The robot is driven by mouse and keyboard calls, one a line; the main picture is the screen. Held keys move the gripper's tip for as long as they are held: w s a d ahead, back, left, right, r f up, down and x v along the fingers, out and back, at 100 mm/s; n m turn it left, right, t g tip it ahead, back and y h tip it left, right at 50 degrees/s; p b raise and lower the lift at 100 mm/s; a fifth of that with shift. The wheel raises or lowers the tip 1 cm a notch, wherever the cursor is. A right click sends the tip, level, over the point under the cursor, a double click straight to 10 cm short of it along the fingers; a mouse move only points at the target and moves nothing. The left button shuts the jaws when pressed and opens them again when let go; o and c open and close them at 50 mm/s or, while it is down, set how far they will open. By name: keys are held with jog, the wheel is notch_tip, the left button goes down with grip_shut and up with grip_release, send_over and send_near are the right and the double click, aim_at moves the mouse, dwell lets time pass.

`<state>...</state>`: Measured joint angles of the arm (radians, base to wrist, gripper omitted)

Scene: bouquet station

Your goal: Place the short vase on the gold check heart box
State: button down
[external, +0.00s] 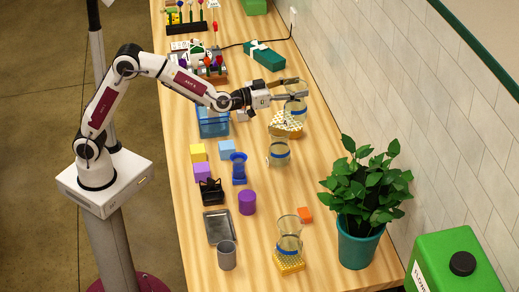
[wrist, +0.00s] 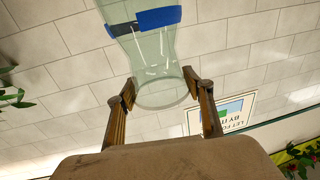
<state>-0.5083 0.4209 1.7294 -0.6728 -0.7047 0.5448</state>
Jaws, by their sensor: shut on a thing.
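My gripper (external: 298,90) is shut on a clear glass vase (external: 297,106) with a blue band, taken to be the short vase. The vase also shows between the two fingers in the wrist view (wrist: 150,60). It looks roughly upright, gripped near its upper part. The gold check heart box (external: 286,126), patterned in gold and white, lies right below the held vase in the external view. The vase overlaps the box's far part there; I cannot tell whether they touch.
A second glass vase (external: 279,152) stands close in front of the box. A blue basket (external: 213,123) lies left, a green gift box (external: 265,56) behind, and a potted plant (external: 358,240) at front right.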

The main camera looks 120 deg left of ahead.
jog(key=s+a+n+g+y, duration=0.2)
jog(key=s+a+n+g, duration=0.1)
jog(key=s+a, duration=1.2)
jog(key=shift+g, duration=0.4)
jog(key=shift+a+f, duration=0.4)
jog(key=shift+f, duration=0.4)
jog(key=shift+a+f, duration=0.45)
jog(key=shift+f, duration=0.4)
jog(key=shift+a+f, duration=0.4)
jog(key=shift+f, duration=0.4)
notch_tip(320, 180, down, 6)
jog(key=shift+f, duration=0.25)
jog(key=shift+f, duration=1.95)
